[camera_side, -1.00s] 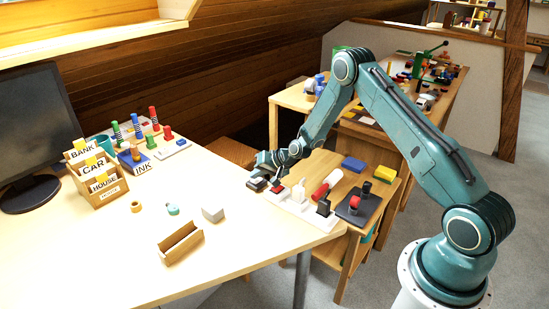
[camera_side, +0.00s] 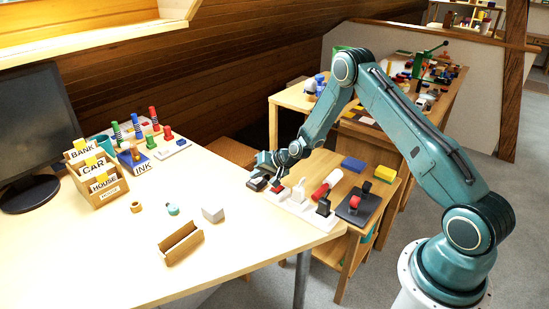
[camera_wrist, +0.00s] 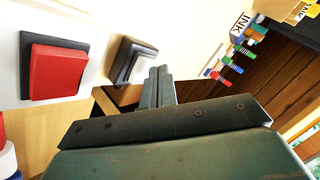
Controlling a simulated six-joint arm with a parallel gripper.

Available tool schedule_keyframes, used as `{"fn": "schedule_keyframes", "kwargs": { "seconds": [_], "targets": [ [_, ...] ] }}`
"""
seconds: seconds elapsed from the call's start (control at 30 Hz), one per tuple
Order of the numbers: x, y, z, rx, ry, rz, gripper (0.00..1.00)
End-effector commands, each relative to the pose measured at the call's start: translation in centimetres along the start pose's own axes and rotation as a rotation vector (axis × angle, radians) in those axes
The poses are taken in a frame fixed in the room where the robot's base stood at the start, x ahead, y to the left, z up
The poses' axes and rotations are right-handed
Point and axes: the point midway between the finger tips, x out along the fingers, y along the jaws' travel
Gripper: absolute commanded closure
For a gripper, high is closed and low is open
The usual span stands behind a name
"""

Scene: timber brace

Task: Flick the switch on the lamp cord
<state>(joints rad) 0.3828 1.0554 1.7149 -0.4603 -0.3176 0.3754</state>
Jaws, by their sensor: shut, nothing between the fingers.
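A small dark block with a rocker-like top (camera_wrist: 133,60), which looks like the cord switch, sits on the pale table; it also shows in the side view (camera_side: 257,184). I cannot make out a cord on it. My gripper (camera_wrist: 160,76) is shut and empty, with its fingertips close beside the dark block in the wrist view. In the side view my gripper (camera_side: 266,170) is just above and behind the block; I cannot tell whether they touch.
A red rocker switch on a black base (camera_wrist: 55,72) is next to the dark block, on a white board (camera_side: 318,218) with other switches and levers. A wooden tray (camera_side: 181,243) and a grey block (camera_side: 213,214) lie left. The table's middle front is clear.

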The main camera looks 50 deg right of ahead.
Motion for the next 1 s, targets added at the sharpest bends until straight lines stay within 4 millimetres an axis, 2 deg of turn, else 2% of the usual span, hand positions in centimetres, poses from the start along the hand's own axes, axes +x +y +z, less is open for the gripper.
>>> {"fn": "schedule_keyframes", "kwargs": {
  "seconds": [0.77, 1.0],
  "targets": [
    [-0.9, -0.7, -0.7, 0.000, 0.000, 0.000, 1.00],
    [-1.9, -1.4, -1.4, 0.000, 0.001, 0.000, 1.00]
  ]
}}
